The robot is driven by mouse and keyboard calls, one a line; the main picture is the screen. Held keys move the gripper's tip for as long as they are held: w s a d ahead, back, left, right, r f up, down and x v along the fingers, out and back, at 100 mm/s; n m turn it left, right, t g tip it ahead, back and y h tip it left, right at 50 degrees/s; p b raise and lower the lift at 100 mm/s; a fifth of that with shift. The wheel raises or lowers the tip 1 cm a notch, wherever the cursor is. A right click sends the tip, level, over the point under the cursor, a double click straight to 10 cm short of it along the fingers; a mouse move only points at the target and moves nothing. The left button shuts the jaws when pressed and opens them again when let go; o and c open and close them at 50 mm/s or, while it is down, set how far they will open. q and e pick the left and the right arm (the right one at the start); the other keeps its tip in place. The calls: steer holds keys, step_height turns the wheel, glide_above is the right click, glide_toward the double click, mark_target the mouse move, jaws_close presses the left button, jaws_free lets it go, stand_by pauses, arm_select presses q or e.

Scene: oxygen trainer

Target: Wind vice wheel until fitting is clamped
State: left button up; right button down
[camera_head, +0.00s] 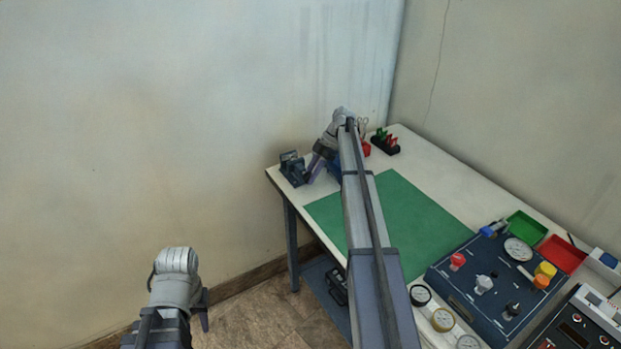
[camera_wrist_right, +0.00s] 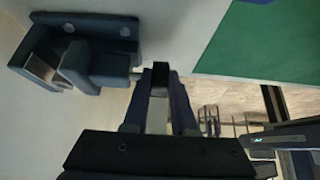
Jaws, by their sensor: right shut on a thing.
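The dark blue vice (camera_head: 293,168) stands at the far left corner of the table. In the right wrist view the vice (camera_wrist_right: 112,38) is at upper left, with a gap between its jaws and a short spindle (camera_wrist_right: 135,76) towards my fingers. My right gripper (camera_head: 314,172) is beside the vice; in the wrist view its fingers (camera_wrist_right: 160,75) are shut on the vice wheel at the spindle's end, mostly hidden by them. I cannot make out the fitting clearly. My left gripper (camera_head: 204,316) hangs over the floor, left of the table; its opening is not clear.
A green mat (camera_head: 405,215) covers the middle of the white table (camera_head: 445,175). A blue panel with gauges and knobs (camera_head: 490,285) lies at the right, by green and red trays (camera_head: 562,253). A tool holder (camera_head: 385,144) stands behind my right arm. The mat is clear.

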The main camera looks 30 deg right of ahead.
steer(key=shift+s, duration=0.2)
stand_by(0.3)
steer(key=c, duration=0.7)
jaws_free()
steer(key=shift+w, duration=0.1)
steer(key=p+v, duration=0.6)
steer(key=v, duration=0.1)
steer(key=shift+d+r, duration=0.25)
steer(key=shift+d, duration=0.1)
